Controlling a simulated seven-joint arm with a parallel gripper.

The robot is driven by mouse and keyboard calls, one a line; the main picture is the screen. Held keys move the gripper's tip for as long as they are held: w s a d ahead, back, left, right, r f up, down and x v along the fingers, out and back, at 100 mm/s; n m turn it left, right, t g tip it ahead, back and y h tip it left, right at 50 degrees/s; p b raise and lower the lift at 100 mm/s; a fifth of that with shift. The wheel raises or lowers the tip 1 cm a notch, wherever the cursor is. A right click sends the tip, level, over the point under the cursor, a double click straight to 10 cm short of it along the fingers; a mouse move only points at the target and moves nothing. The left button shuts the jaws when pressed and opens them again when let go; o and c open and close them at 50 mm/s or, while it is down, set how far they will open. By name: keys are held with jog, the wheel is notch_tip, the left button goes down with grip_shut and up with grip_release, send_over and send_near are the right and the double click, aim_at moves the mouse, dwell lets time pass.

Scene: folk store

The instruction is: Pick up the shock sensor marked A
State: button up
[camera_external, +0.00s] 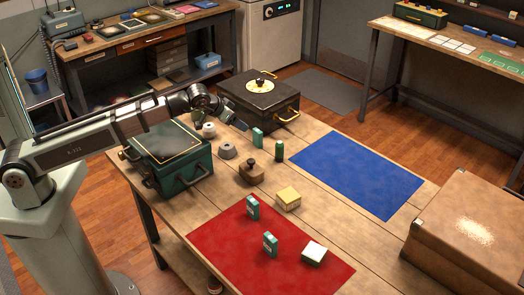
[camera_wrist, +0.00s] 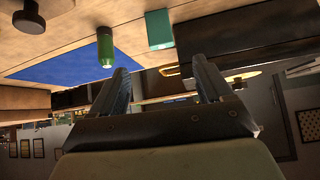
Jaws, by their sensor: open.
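Three small teal boxes that may be the sensors are in the external view. One (camera_external: 257,137) stands near the black case, and two, (camera_external: 253,207) and (camera_external: 270,244), stand on the red mat. I cannot read any letter A on them. My gripper (camera_external: 238,123) is open and empty, above the table between the black case and the teal box near it. In the wrist view, the open fingers (camera_wrist: 163,78) show with a teal box (camera_wrist: 159,28) beyond them, apart from them.
A green cylinder (camera_external: 279,151) stands beside the nearest teal box. The blue mat (camera_external: 362,175) is clear. A brown case (camera_external: 465,235) sits right.

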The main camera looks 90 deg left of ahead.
aim_at(256, 131)
jog(key=shift+t, duration=0.3)
jog(key=x, duration=0.8)
jog(key=shift+w+a+r, duration=0.15)
jog(key=shift+w+r, duration=0.25)
jog(key=shift+s+f+x, duration=0.1)
jog(key=shift+s+x, duration=0.1)
jog(key=shift+x, duration=1.3)
jog(key=shift+s+f+x, duration=0.1)
jog(key=shift+s+x, duration=0.1)
jog(key=shift+x, duration=1.25)
jog(key=shift+a, duration=0.1)
jog(key=shift+c, duration=0.2)
jog(key=c, duration=1.1)
jog(key=shift+c, duration=0.2)
jog(key=shift+r, duration=0.1)
